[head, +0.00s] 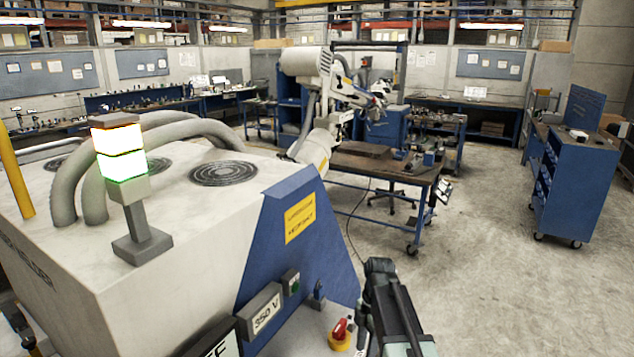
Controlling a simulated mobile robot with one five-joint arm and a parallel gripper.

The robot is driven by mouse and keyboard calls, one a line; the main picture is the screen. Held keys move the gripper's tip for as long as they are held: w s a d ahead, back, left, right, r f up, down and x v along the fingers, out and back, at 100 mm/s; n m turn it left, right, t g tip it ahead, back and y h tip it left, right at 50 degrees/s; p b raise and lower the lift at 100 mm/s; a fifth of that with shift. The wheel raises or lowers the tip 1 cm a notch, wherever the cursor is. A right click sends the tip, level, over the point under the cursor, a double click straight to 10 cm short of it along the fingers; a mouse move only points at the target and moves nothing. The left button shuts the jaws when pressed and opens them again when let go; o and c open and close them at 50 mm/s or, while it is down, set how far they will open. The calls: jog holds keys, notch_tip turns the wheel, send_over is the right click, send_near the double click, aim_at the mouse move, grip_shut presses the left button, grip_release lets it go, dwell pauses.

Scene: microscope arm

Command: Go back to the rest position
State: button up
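My arm rises from the bottom edge of the head view, right of the machine's front, with its dark elbow at the top. A small dark part (362,322) beside the arm, close to the red switch, may be my gripper. It is too small and too covered by the arm to tell whether it is open or shut, or whether it touches the switch. The red rotary switch (341,329) sits on a yellow base (339,343) at the machine's lower front. No held object is visible.
A large white and blue machine (185,265) fills the left, with a lit signal lamp (120,155) and a "350 V" plate (265,310). Behind stand a white industrial robot arm (318,110) and a wheeled workbench (385,165). A blue cart (568,190) is at right; floor (490,270) is clear.

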jog(key=s+d+m+t, duration=0.1)
jog(key=s+m, duration=0.2)
jog(key=m, duration=0.7)
jog(key=s+d+f+m+t+h, duration=0.1)
jog(key=s+m, duration=0.3)
jog(key=m, duration=0.7)
jog(key=shift+s+d+f+m, duration=0.25)
jog(key=shift+s+d+m, duration=0.05)
jog(key=shift+d, duration=0.25)
